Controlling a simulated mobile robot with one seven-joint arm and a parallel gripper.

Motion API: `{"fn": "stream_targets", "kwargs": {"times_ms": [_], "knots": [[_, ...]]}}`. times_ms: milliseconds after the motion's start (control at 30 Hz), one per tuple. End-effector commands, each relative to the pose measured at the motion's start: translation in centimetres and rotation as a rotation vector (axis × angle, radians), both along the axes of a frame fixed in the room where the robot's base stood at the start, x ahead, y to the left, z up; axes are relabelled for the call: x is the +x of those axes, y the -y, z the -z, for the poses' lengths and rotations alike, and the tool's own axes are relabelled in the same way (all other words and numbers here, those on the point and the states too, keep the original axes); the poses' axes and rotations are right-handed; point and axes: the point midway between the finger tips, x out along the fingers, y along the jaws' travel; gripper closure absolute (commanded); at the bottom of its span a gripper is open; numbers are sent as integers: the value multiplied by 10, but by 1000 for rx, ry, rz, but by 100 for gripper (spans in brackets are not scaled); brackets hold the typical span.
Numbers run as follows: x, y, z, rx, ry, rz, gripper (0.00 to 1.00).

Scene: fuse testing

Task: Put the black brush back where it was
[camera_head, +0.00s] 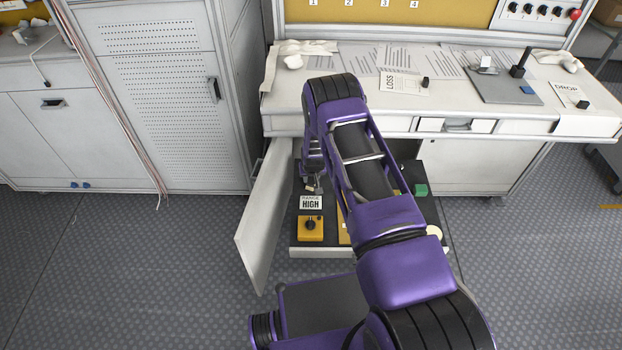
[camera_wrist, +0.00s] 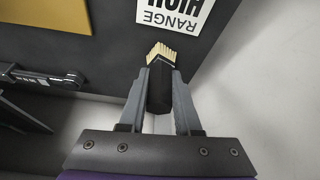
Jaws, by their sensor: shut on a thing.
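In the wrist view my gripper (camera_wrist: 160,88) is shut on the black brush (camera_wrist: 159,97), whose dark handle sits between the two fingers. Its pale bristles (camera_wrist: 159,52) point away from me, toward the RANGE HIGH sign (camera_wrist: 172,12). In the head view my gripper (camera_head: 311,186) is low beside the open cabinet, just above the same sign (camera_head: 311,202), and mostly hidden by my purple arm. Whether the brush touches the dark surface, I cannot tell.
The open cabinet door (camera_head: 265,220) stands close on the left. The bench top (camera_head: 345,92) overhangs behind.

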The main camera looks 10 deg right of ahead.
Motion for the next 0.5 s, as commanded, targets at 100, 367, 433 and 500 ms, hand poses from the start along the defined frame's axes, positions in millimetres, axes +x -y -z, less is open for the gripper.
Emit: {"fn": "stream_targets", "kwargs": {"times_ms": [100,367,433,500], "knots": [[0,0,0,0,0,0,100],[0,0,3,0,0,0,41],[0,0,3,0,0,0,38],[0,0,3,0,0,0,38]]}}
